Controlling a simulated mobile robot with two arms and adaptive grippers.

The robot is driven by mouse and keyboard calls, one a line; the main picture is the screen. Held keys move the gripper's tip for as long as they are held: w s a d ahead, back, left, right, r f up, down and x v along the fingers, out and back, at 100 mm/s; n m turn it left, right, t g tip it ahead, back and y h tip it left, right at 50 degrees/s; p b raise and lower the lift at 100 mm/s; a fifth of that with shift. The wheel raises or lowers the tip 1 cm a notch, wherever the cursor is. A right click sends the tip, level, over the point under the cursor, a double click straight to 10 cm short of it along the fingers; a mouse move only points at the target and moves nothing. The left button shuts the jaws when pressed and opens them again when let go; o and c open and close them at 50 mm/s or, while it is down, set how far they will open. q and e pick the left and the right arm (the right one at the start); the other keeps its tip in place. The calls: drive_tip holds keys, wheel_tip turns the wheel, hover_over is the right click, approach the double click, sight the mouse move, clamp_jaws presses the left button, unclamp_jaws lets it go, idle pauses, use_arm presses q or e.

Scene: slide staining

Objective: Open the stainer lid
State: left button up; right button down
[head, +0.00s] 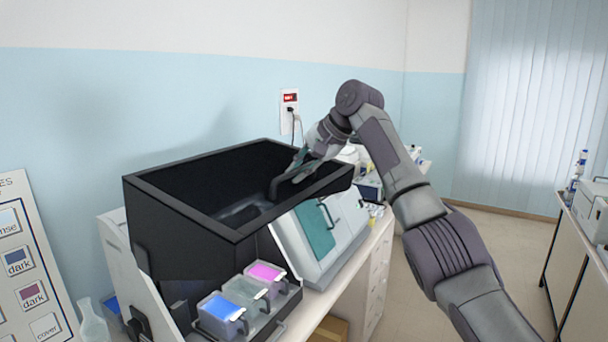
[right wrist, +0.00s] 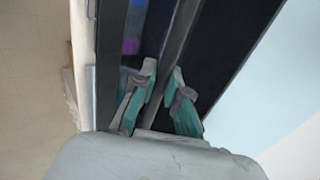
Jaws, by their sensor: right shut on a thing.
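The stainer is a light machine with a big black box-like lid (head: 185,212), which stands with its hollow side facing up. In the right wrist view, the teal-padded fingers of my right gripper (right wrist: 163,88) lie on either side of a long dark bar (right wrist: 181,35). The fingertips partly hide the handle. My left gripper is not in view.
Blue, grey and pink staining trays (head: 245,292) sit at the stainer's front. A wall socket (head: 290,112) with a cable is behind. Open floor (head: 480,270) lies to the right.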

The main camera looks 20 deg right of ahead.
drive_tip(key=shift+a+f, duration=0.1)
drive_tip(key=c, duration=1.4)
unclamp_jaws()
drive_tip(key=shift+w, duration=0.1)
drive_tip(key=shift+o, duration=1.1)
drive_tip(key=shift+w+a, duration=0.2)
drive_tip(key=shift+s+d, duration=0.2)
drive_tip(key=v, duration=1.1)
drive_tip(key=shift+r, duration=0.3)
drive_tip(key=shift+s+d, duration=0.1)
drive_tip(key=shift+s, duration=0.05)
